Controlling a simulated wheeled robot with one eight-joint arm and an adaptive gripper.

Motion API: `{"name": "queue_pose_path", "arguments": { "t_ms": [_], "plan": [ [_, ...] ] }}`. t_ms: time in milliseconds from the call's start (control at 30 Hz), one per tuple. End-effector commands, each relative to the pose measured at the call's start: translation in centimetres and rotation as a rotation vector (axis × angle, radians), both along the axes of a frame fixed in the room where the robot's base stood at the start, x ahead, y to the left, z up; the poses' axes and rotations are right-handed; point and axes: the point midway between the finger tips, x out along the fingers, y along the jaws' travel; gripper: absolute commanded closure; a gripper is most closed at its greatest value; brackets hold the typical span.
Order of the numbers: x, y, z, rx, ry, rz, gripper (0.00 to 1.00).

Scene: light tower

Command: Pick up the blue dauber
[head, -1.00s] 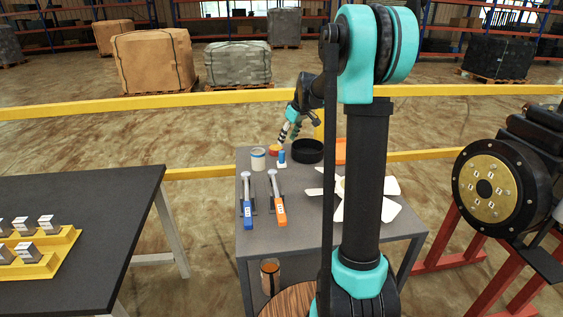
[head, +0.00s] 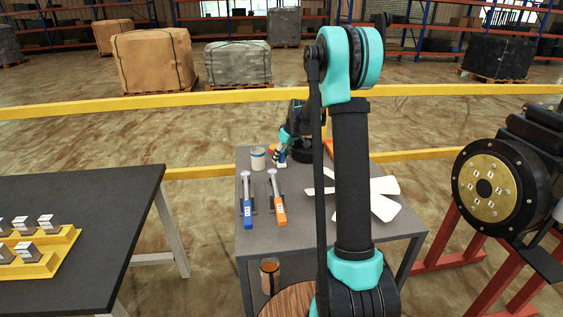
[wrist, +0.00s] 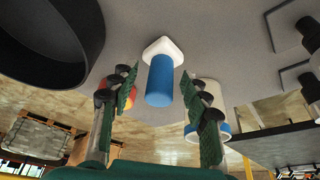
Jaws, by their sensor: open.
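The blue dauber (wrist: 159,80) has a blue cylindrical body and a white pad-like base, and stands on the grey table in the wrist view. In the head view the dauber (head: 282,158) shows only in part beside my gripper (head: 277,156). In the wrist view my gripper (wrist: 165,105) is open, with one green-padded finger on each side of the dauber. Visible gaps separate the fingers from it. The dauber's end points toward the palm.
A white cup with a blue band (head: 258,158) stands close to the left. A black bowl (wrist: 50,40) is close on the other side. An orange-red object (wrist: 122,98) is partly behind a finger. Blue-handled (head: 247,205) and orange-handled (head: 277,203) tools and a white fan (head: 375,195) lie nearer.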

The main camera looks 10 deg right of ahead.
Motion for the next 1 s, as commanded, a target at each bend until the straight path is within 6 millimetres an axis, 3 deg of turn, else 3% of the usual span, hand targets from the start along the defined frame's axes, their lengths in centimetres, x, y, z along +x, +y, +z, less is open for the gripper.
{"name": "queue_pose_path", "arguments": {
  "t_ms": [167,533,1000],
  "plan": [
    [0.00,-0.02,0.01,0.000,0.000,0.000,0.54],
    [-0.02,-0.03,0.04,0.000,0.000,0.000,1.00],
    [-0.03,-0.03,0.94,0.000,0.000,0.000,1.00]
  ]
}}
